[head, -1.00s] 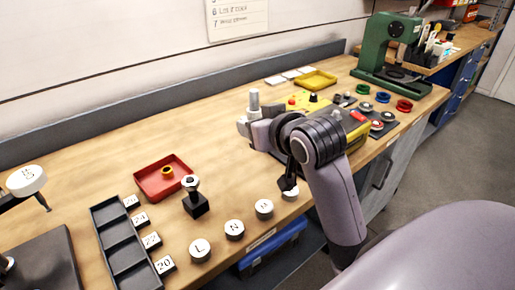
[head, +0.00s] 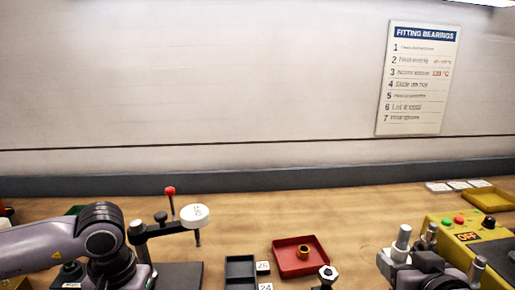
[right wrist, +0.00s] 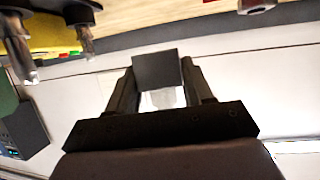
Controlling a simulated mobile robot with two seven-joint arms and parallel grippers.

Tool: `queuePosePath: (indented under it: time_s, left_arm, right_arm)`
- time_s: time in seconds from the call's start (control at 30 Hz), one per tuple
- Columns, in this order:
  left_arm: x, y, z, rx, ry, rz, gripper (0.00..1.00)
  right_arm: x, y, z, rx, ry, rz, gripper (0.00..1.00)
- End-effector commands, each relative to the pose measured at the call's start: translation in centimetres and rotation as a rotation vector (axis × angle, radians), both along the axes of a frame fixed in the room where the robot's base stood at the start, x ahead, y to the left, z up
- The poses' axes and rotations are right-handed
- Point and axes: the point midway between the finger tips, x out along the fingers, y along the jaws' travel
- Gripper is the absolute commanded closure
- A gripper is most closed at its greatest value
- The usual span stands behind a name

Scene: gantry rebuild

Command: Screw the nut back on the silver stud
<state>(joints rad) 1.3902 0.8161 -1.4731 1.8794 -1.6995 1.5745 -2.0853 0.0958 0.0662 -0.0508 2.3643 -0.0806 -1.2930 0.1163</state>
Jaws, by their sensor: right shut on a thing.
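My right gripper (head: 402,262) is at the lower right of the head view, left of the yellow machine.
A red tray (head: 289,268) holds a brass ring (head: 303,250). A dark compartment tray (head: 240,268) stands left of it. A stand with a white disc (head: 195,215) is near my left arm. The yellow machine (head: 452,232) with metal posts (head: 430,233) is close to my right gripper.

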Motion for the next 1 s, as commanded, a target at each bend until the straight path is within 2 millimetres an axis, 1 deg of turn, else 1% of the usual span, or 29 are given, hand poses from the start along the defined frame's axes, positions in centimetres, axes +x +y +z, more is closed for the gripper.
queuePosePath:
  time_s: [0.03,0.2,0.4,0.53,0.8,0.87,0.97,1.0]
  left_arm:
    - [0.0,0.0,0.0,0.000,0.002,-0.001,0.95]
    - [0.0,0.0,0.0,0.000,0.001,0.000,0.95]
    - [0.0,0.0,0.0,0.000,0.001,0.000,0.95]
    - [0.0,0.0,0.0,0.001,0.001,0.001,0.95]
    - [0.0,0.0,0.0,0.001,0.001,0.001,0.95]
    - [0.0,0.0,0.0,0.001,0.001,0.001,0.95]
    - [0.0,0.0,0.0,0.001,0.001,0.001,0.95]
    - [0.0,0.0,0.0,0.001,0.001,0.001,0.95]
  right_arm:
    - [-0.6,0.7,-1.2,0.002,0.003,0.010,1.00]
    - [-2.4,2.5,-4.3,0.006,-0.001,0.037,1.00]
    - [-4.0,4.0,-6.3,0.013,-0.006,0.057,1.00]
    - [-4.5,4.4,-6.8,0.015,-0.010,0.062,1.00]
    - [-4.6,4.8,-6.9,0.014,-0.013,0.079,1.00]
    - [-4.6,5.4,-6.8,0.013,-0.013,0.103,1.00]
    - [-4.9,7.0,-6.8,0.012,-0.012,0.174,1.00]
    - [-5.0,7.9,-6.7,0.012,-0.012,0.214,1.00]
